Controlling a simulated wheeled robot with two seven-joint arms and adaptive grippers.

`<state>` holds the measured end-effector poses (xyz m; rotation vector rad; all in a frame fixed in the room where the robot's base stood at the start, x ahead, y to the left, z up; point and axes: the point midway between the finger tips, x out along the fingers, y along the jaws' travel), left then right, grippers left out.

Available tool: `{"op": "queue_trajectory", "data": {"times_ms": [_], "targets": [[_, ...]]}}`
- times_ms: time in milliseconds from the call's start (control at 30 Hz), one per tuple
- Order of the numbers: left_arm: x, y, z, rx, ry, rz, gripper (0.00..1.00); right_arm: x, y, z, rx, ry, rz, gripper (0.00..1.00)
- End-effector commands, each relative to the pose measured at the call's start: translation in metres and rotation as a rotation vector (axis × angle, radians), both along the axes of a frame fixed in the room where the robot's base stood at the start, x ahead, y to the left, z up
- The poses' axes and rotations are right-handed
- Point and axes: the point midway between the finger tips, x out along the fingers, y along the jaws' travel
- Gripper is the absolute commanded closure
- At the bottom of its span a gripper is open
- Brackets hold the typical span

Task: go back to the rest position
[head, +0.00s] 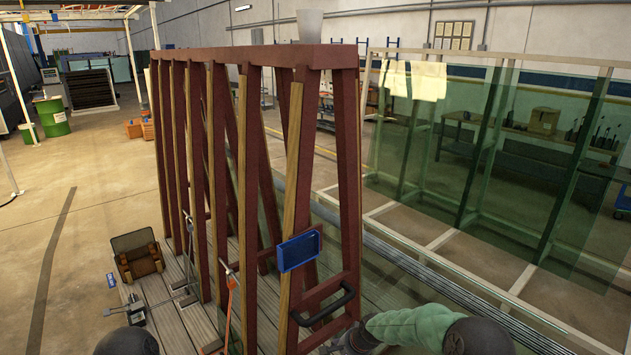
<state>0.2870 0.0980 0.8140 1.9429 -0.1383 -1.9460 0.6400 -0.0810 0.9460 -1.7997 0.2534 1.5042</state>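My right arm comes in at the bottom right, with a pale green link. Its dark gripper (352,342) is at the bottom edge, close below the black handle (324,307) on the near end of the dark red rack (345,130). I cannot tell whether it touches the handle or whether its fingers are open. My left arm shows only as a dark rounded part at the bottom left. Its gripper is not clearly visible; a small dark shape by the grey device there may be part of it.
A blue box (299,251) is fixed on the rack's near end. A brown chair-like object (137,255) and a grey metal device (122,311) stand left of the rack. Green glass panels (430,140) lean on a frame at right. The left floor is mostly clear.

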Motion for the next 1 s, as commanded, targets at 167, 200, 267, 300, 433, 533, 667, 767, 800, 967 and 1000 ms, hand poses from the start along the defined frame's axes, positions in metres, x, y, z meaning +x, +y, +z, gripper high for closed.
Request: {"op": "queue_trajectory", "data": {"times_ms": [167,200,267,300,433,533,667,767,800,967,1000], "targets": [[0.0,0.0,-0.027,0.0,0.0,0.0,0.6,-0.078,-0.007,-0.093,-0.027,0.032,0.128,0.41],[0.0,0.0,-0.032,0.0,0.0,0.0,0.6,-0.097,-0.009,-0.11,-0.03,0.037,0.155,0.41],[0.0,0.0,-0.039,0.0,0.0,0.0,0.6,-0.126,-0.01,-0.132,-0.036,0.045,0.197,0.41],[0.0,0.0,-0.044,0.0,0.0,0.0,0.6,-0.145,-0.011,-0.146,-0.04,0.048,0.224,0.41],[0.0,0.0,-0.059,0.0,0.0,0.0,0.6,-0.212,-0.014,-0.183,-0.05,0.064,0.318,0.41],[0.0,0.0,-0.069,0.0,0.0,0.0,0.6,-0.261,-0.015,-0.202,-0.055,0.075,0.383,0.41],[0.0,0.0,-0.08,0.0,0.0,0.0,0.6,-0.312,-0.016,-0.214,-0.058,0.083,0.453,0.41],[0.0,0.0,-0.084,0.0,0.0,0.0,0.6,-0.337,-0.017,-0.217,-0.059,0.086,0.489,0.41],[0.0,0.0,-0.085,0.0,0.0,0.0,0.6,-0.343,-0.017,-0.217,-0.061,0.086,0.5,0.41],[0.0,0.0,-0.085,0.0,0.0,0.0,0.6,-0.353,-0.017,-0.217,-0.061,0.086,0.516,0.41],[0.0,0.0,-0.085,0.0,0.0,0.0,0.6,-0.353,-0.017,-0.216,-0.061,0.086,0.516,0.41]]}}
